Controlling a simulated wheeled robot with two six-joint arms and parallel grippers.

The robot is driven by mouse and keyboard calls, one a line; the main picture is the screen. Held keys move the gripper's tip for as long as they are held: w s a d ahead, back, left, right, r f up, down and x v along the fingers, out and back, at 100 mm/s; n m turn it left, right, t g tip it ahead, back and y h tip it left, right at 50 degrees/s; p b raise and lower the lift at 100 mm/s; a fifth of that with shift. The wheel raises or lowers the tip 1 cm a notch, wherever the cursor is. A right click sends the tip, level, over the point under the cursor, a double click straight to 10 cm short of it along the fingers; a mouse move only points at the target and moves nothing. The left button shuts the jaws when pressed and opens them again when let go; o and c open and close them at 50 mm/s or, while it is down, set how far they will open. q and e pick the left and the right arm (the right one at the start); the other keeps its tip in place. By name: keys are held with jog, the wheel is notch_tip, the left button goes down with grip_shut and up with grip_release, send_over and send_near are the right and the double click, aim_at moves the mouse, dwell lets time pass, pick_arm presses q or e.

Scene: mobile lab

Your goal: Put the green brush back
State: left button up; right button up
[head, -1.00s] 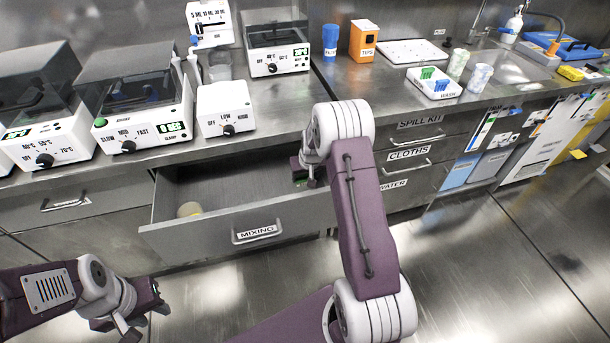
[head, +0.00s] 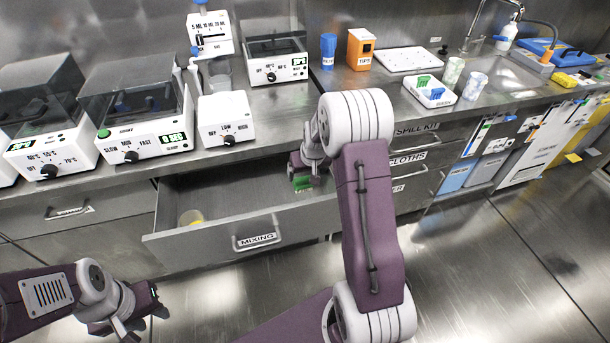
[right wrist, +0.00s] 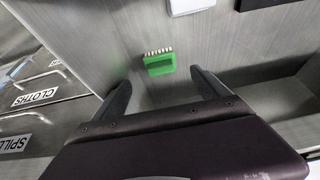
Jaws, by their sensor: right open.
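The green brush (right wrist: 159,64), with a row of pale bristles, lies on a grey metal surface in the right wrist view. In the head view a green patch, the brush (head: 301,183), shows at the right end of the open MIXING drawer (head: 215,231), partly hidden by my right gripper. My right gripper (head: 304,168) is over that end of the drawer. Its two fingers (right wrist: 160,82) are spread and empty, with the brush apart from them, just beyond the gap between the tips. My left gripper (head: 143,322) is low at the left, in front of the cabinets; its jaw opening is unclear.
The counter above holds a shaker (head: 140,110), a small heater box (head: 226,118), a blue cup (head: 328,52), an orange tips box (head: 361,48) and a white tray (head: 432,91) with green and blue items.

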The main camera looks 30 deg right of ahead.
jog(key=shift+v, duration=1.45)
jog(key=shift+r+p, duration=0.1)
jog(key=shift+p, duration=0.2)
